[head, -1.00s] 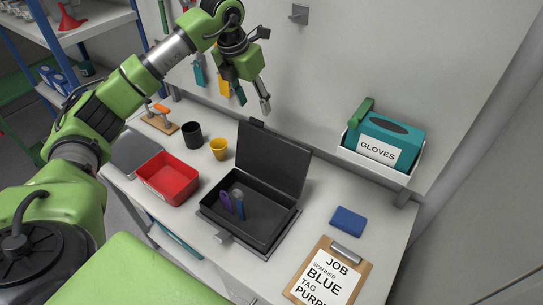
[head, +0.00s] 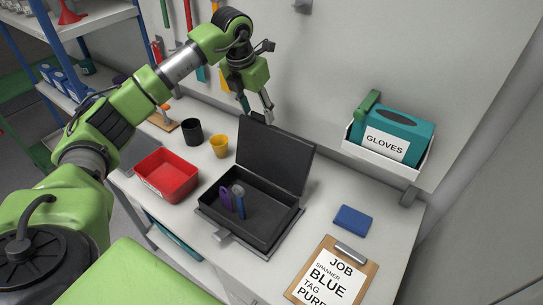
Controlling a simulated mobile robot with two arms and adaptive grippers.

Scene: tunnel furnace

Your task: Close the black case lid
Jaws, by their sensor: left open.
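The black case (head: 262,222) stands on the white bench with its lid (head: 273,155) raised upright and leaning slightly back. A purple item (head: 225,199) and a blue item (head: 239,201) are inside the case. My left gripper (head: 257,110) is open and empty, pointing down just above and behind the lid's top edge. I cannot tell from this view whether a finger touches the lid. My right gripper is not in view.
A red bin (head: 167,176), a black cup (head: 192,132) and a yellow cup (head: 219,146) stand left of the case. A teal gloves box (head: 392,136) sits in a wall holder.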

